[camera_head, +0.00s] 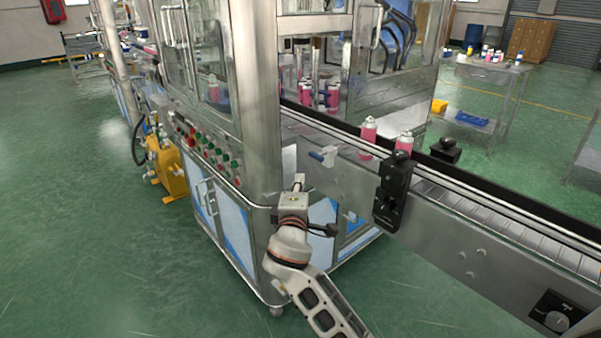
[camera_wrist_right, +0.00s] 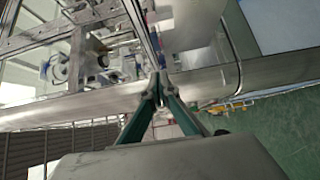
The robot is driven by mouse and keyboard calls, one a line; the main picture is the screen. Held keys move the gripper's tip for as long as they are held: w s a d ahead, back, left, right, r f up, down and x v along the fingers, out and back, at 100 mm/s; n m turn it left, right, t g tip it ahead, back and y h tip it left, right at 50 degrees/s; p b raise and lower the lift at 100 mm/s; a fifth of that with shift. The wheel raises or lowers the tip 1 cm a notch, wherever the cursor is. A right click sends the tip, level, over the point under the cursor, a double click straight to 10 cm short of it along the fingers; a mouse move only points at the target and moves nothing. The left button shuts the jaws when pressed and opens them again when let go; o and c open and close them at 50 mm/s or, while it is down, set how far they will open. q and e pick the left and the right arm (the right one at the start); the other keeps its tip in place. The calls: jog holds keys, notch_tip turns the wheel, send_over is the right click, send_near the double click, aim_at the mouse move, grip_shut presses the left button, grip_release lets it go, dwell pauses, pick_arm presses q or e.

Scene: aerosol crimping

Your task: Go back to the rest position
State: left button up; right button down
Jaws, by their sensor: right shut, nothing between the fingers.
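My right gripper (camera_head: 298,182) is at the end of my arm, which reaches up from the bottom of the head view. It is in front of the steel machine's corner, left of the conveyor's side wall. In the right wrist view the two green-sided fingers (camera_wrist_right: 160,84) meet at their tips, and nothing is held between them. My left gripper does not show in the head view.
The steel machine (camera_head: 258,100) and the conveyor (camera_head: 470,205) stand close to my right arm. Pink cans (camera_head: 369,131) stand on the conveyor beside a black sensor box (camera_head: 393,190). A yellow pump (camera_head: 170,170) is at the left. Green floor (camera_head: 110,260) is open at lower left.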

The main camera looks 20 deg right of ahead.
jog(key=s+a+f+m+g+y, duration=0.1)
jog(key=s+a+f+g+y, duration=0.15)
jog(key=s+f, duration=0.65)
jog(key=s+a+f+m+g+y, duration=0.1)
jog(key=s+f+y, duration=0.35)
jog(key=f, duration=0.85)
jog(key=s+f+m+g+y, duration=0.1)
jog(key=s+f+m, duration=0.2)
jog(key=s+f, duration=0.3)
jog(key=s+f+m+g+y+p, duration=0.1)
jog(key=s+f, duration=0.4)
jog(key=s, duration=1.2)
jog(key=m+y, duration=0.1)
jog(key=m, duration=0.1)
jog(key=shift+s+a+f+m+p, duration=0.25)
jog(key=shift+s+f+m+p, duration=0.05)
jog(key=shift+f+m, duration=0.1)
